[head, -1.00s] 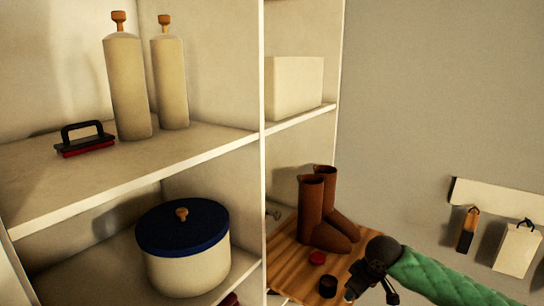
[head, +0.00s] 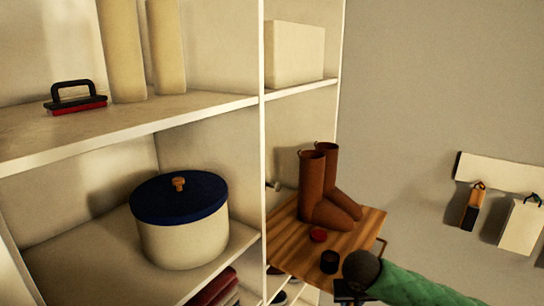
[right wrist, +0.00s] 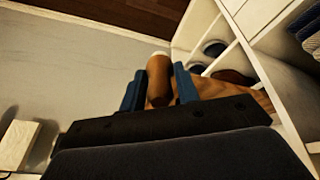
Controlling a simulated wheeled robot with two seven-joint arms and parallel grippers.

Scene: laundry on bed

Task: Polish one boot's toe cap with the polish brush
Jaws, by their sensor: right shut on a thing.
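Two brown boots (head: 318,192) stand upright side by side on a wooden board (head: 287,237), toes pointing right. A red lid (head: 318,235) and a dark open tin (head: 329,261) sit in front of them. My right gripper (head: 350,296) is low at the bottom edge, in front of the board, apart from the boots. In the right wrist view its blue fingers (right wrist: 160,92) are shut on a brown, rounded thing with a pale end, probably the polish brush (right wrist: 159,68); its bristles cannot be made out. My left gripper is not in view.
A white shelf unit (head: 262,180) stands left of the board, its upright post close by. It holds a blue-lidded pot (head: 180,200), a black-handled brush (head: 75,97) and a pale box (head: 294,54). A wall rail (head: 500,175) with hanging items is at right.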

